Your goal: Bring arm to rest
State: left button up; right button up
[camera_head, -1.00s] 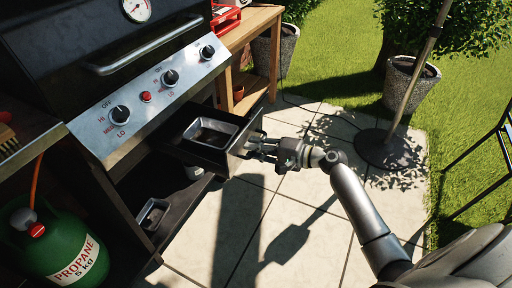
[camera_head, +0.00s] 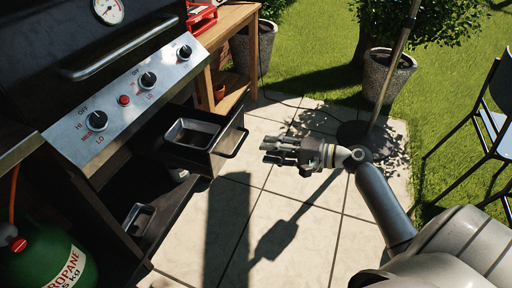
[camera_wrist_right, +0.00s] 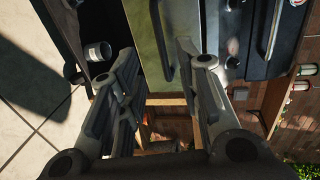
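My right gripper (camera_head: 280,151) is in the head view, over the paved patio, to the right of the grill's open drawer (camera_head: 222,146). A gap shows between it and the drawer's black handle (camera_head: 236,143). In the right wrist view its two fingers (camera_wrist_right: 155,62) are spread apart with nothing between them. My right arm (camera_head: 384,208) is bent and reaches in from the lower right. My left gripper is in neither view.
The grill (camera_head: 75,60) with its knobs fills the left, with a metal tray (camera_head: 192,132) in the drawer. A green propane tank (camera_head: 45,262) stands lower left. A parasol base (camera_head: 365,138), potted plant (camera_head: 386,78) and chair (camera_head: 490,125) stand right.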

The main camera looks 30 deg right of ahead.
jog(key=shift+v, duration=0.8)
